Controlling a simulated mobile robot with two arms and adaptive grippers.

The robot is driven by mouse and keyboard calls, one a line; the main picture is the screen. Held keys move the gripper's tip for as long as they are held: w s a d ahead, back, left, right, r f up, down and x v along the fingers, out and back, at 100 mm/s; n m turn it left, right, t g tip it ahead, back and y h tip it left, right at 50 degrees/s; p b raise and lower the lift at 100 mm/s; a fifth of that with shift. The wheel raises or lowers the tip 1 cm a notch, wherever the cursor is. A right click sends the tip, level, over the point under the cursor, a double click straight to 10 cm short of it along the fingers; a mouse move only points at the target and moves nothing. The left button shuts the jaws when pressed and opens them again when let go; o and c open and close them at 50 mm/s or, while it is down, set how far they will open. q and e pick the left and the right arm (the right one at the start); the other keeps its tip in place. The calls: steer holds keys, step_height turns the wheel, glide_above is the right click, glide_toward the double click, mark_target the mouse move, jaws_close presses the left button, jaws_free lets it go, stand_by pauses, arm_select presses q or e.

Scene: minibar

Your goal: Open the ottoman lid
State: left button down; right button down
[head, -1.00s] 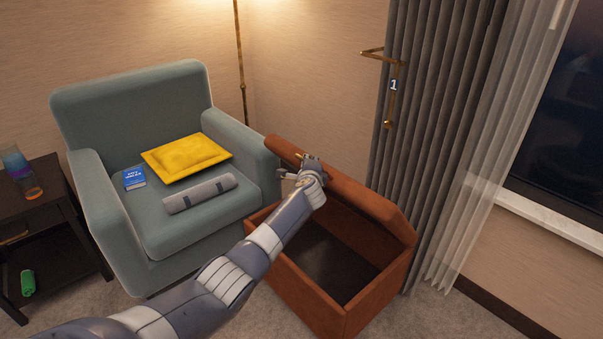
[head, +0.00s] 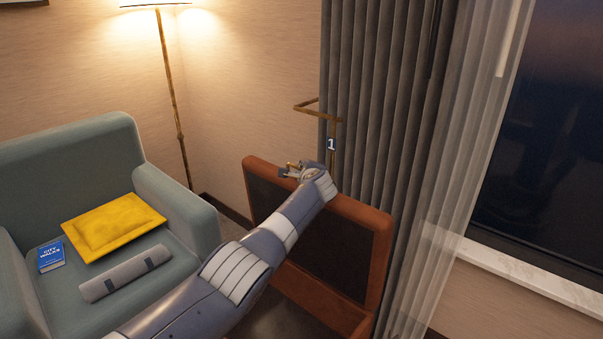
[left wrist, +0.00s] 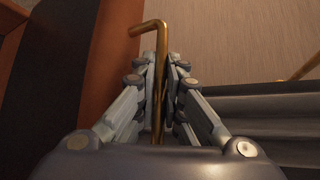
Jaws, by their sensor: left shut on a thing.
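The ottoman lid (head: 372,262) is raised steeply, its dark inner panel and orange-brown rim facing me in the head view. The ottoman's box (head: 312,303) shows only in part below it, mostly hidden by my left arm. My left gripper (head: 287,171) is at the lid's upper edge, shut on a brass handle (left wrist: 160,60). In the left wrist view the bent brass bar runs between the two closed fingers, with the lid's rim (left wrist: 112,40) at left. My right gripper is not in view.
A teal armchair (head: 75,165) with a yellow cushion (head: 112,226), a blue book (head: 51,256) and a grey roll (head: 125,273) stands at left. A floor lamp (head: 172,90) is behind. Grey curtains (head: 375,110) and a brass rail marked 1 (head: 318,107) are close behind the lid.

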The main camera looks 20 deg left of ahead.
arm_select(q)
steer(key=shift+w+d+r, duration=0.1)
steer(key=shift+w+r, duration=0.05)
steer(key=shift+w, duration=0.1)
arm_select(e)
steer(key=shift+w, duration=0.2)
arm_select(q)
steer(key=c, duration=1.7)
jaws_free()
steer(key=shift+s, duration=0.1)
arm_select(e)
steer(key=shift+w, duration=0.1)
arm_select(q)
steer(key=shift+s+d, duration=0.1)
steer(key=shift+s+d+r, duration=0.1)
steer(key=shift+s+d, duration=0.15)
steer(key=shift+s, duration=0.05)
steer(key=shift+v, duration=5.45)
